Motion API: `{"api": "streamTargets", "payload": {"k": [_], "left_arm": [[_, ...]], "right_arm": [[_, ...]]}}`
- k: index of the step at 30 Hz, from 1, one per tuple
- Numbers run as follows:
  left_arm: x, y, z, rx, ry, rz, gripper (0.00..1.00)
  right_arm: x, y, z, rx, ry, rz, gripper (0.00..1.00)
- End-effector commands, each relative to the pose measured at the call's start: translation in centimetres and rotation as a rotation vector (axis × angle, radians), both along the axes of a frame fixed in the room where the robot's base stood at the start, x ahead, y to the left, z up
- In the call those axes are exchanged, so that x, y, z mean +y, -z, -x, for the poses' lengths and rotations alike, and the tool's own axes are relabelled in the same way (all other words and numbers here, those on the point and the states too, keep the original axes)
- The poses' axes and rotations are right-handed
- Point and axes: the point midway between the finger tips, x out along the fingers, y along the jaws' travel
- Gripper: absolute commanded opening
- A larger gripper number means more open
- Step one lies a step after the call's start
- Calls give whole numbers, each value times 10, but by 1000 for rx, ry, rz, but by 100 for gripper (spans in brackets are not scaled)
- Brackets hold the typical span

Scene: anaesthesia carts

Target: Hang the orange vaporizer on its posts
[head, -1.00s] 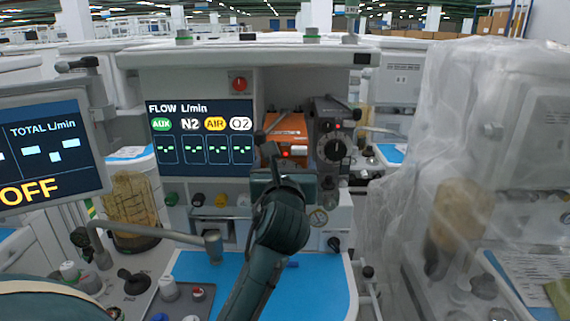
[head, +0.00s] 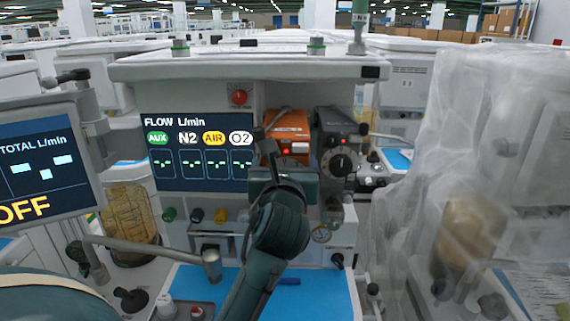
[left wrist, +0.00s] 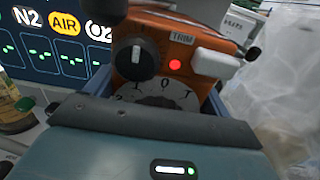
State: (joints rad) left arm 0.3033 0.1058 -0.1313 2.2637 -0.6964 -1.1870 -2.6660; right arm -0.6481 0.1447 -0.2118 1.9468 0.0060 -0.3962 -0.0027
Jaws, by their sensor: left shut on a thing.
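The orange vaporizer (head: 289,132) is in the bay right of the flow screen in the head view, close beside a dark grey vaporizer (head: 336,140). In the left wrist view the orange vaporizer (left wrist: 190,40) shows its black knob, a dial, a red light and a white lever. My left gripper (head: 278,172) is shut on the orange vaporizer from the front; its body (left wrist: 150,140) covers the vaporizer's lower part in the wrist view. The posts are hidden, and I cannot tell whether the vaporizer sits on them. My right gripper is not in view.
The flow screen (head: 201,152) stands left of the bay. A blue work surface (head: 310,296) lies below, with a jointed grey arm (head: 150,252) at its left. A plastic-covered cart (head: 470,170) stands close on the right.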

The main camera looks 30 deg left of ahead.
Motion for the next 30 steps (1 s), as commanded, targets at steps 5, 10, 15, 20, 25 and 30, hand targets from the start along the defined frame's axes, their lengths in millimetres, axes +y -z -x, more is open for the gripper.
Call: {"api": "streamTargets", "payload": {"k": [5, 10, 15, 20, 25, 30], "left_arm": [[6, -5, -10, -13, 0, -6, 17], [14, -5, -22, -12, -1, -5, 17], [21, -5, -34, -12, 0, -5, 17], [28, -5, -45, -12, 0, -5, 17], [36, -6, -57, -13, -2, -6, 17], [43, -6, -69, -13, 0, -6, 17]], "right_arm": [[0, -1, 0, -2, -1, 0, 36], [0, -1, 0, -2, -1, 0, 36], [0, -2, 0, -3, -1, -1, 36], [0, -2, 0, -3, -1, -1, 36], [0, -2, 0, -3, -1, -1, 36], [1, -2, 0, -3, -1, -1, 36]]}}
